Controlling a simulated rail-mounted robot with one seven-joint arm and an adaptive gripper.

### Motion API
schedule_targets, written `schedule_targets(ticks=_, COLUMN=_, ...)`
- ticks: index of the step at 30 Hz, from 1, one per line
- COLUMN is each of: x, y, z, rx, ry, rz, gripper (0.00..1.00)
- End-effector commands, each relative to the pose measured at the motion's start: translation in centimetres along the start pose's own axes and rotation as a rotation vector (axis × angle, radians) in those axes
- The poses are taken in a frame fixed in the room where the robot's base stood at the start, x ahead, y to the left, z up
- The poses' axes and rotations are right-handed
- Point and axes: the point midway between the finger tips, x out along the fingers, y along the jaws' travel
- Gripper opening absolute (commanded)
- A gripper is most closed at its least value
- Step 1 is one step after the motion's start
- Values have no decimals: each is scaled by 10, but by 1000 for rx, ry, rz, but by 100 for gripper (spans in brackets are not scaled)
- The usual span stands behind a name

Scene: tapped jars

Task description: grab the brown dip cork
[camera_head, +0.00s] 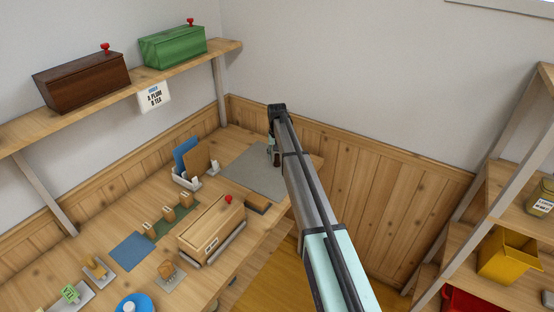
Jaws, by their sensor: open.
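My gripper (276,160) hangs at the end of the arm over the grey mat (250,178) at the back right of the table. It is small and dark here; its jaws are open, and I see nothing held between them. No piece is clearly marked as the brown dip cork. A small brown piece (166,269) sits on a grey coaster at the front of the table. Several tan pieces, one of them the middle piece (168,214), stand on a dark green mat (176,226). All of these are left of my gripper and apart from it.
A wooden box with a red knob (208,230) stands between the front pieces and my gripper. Shelves flank both sides; the grey mat is mostly clear.

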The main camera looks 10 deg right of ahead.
Motion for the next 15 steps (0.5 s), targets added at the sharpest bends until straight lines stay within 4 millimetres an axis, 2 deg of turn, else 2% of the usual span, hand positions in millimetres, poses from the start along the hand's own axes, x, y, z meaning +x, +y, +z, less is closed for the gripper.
schedule_targets(ticks=8, x=7, y=0, z=0, rx=0, ry=1, rz=0, gripper=52)
schedule_targets(ticks=9, x=7, y=0, z=0, rx=0, ry=1, rz=0, gripper=45)
schedule_targets(ticks=11, x=7, y=0, z=0, rx=0, ry=1, rz=0, gripper=24)
schedule_targets(ticks=12, x=7, y=0, z=0, rx=0, ry=1, rz=0, gripper=9)
schedule_targets(ticks=13, x=7, y=0, z=0, rx=0, ry=1, rz=0, gripper=3)
schedule_targets(ticks=15, x=7, y=0, z=0, rx=0, ry=1, rz=0, gripper=3)
